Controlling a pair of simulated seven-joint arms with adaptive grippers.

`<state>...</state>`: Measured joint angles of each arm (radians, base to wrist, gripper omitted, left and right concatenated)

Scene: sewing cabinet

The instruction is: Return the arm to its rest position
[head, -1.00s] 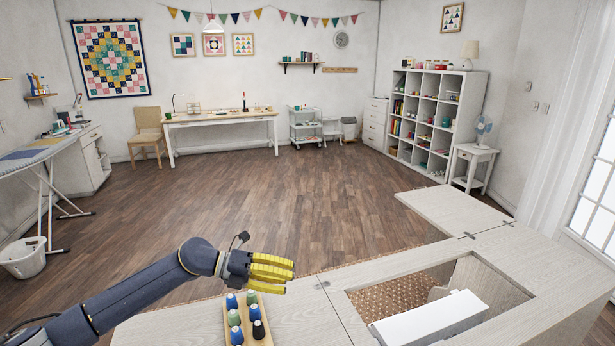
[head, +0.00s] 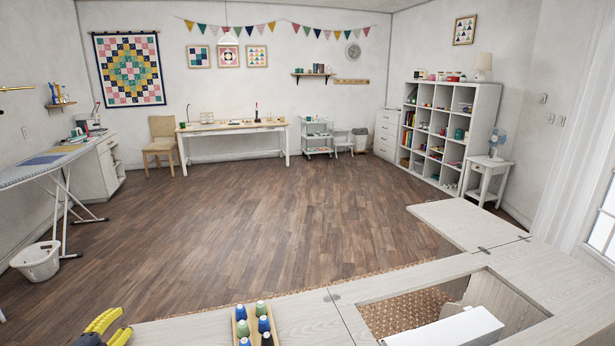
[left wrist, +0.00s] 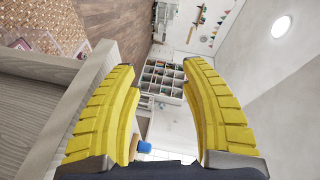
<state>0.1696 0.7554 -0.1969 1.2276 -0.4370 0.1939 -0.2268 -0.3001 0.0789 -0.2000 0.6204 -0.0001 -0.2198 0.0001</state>
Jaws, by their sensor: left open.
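My left gripper (head: 105,330) is at the bottom left edge of the head view, left of the cabinet top, with only its yellow fingers and a bit of its dark wrist showing. In the left wrist view its two yellow fingers (left wrist: 158,80) stand wide apart with nothing between them. The gripper is open and empty. The rest of the left arm is out of the head view. My right gripper is in neither view.
A wooden tray (head: 234,330) of blue, green and black thread spools (head: 264,325) stands on the pale cabinet top (head: 305,322), right of the gripper. The cabinet has an opening with a white machine (head: 450,330) in it. Open wooden floor (head: 230,220) lies beyond.

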